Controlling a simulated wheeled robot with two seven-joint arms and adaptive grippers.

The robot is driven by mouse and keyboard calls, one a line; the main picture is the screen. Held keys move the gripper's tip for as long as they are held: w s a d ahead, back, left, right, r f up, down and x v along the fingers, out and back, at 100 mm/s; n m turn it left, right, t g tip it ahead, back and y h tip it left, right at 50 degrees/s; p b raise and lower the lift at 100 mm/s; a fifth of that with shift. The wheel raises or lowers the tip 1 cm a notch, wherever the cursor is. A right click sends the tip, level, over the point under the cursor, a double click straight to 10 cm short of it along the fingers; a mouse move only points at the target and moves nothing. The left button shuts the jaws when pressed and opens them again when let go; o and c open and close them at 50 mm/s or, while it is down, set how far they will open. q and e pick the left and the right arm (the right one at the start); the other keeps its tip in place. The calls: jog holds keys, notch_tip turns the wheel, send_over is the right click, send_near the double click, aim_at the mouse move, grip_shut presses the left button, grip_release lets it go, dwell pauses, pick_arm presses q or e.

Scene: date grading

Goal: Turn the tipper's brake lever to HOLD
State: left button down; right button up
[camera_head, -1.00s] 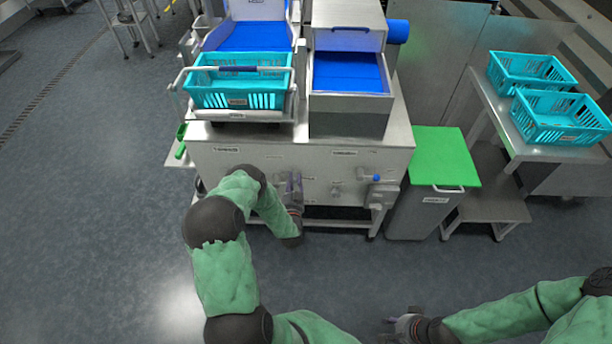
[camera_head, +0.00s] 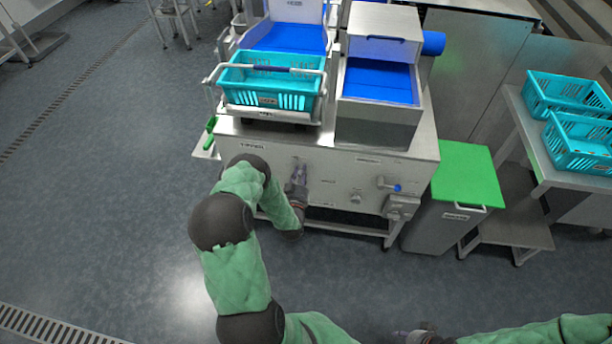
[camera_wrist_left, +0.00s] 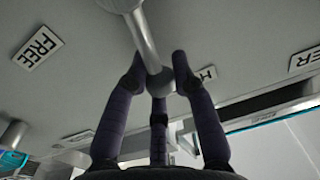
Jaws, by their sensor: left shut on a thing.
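The brake lever (camera_wrist_left: 146,42) is a grey metal rod in the left wrist view, running from a round pivot at the top down to a rounded end. My left gripper (camera_wrist_left: 159,82) is shut on that end, with dark fingers on both sides. The FREE label (camera_wrist_left: 38,48) is left of the lever. A label starting with H (camera_wrist_left: 207,73) shows partly behind the right finger; the rest is hidden. In the head view my left gripper (camera_head: 298,176) is at the tipper's front panel (camera_head: 325,186), and it hides the lever. My right gripper (camera_head: 412,335) is cut off at the bottom edge.
A turquoise crate (camera_head: 232,98) sits in the tipper's cradle. A lever with a blue knob (camera_head: 397,188) and a grey box (camera_head: 402,207) are further right on the panel. A green-lidded bin (camera_head: 465,172) stands right of the machine. The floor in front is clear.

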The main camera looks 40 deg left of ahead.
pick_arm(q)
jog(key=shift+s+a+r+n, duration=0.1)
jog(key=shift+s+a+n, duration=0.35)
jog(key=shift+a+n, duration=0.55)
jog(key=shift+d+n, duration=0.2)
jog(key=shift+n, duration=0.1)
jog(key=c, duration=1)
grip_release()
jog(key=v, duration=1.2)
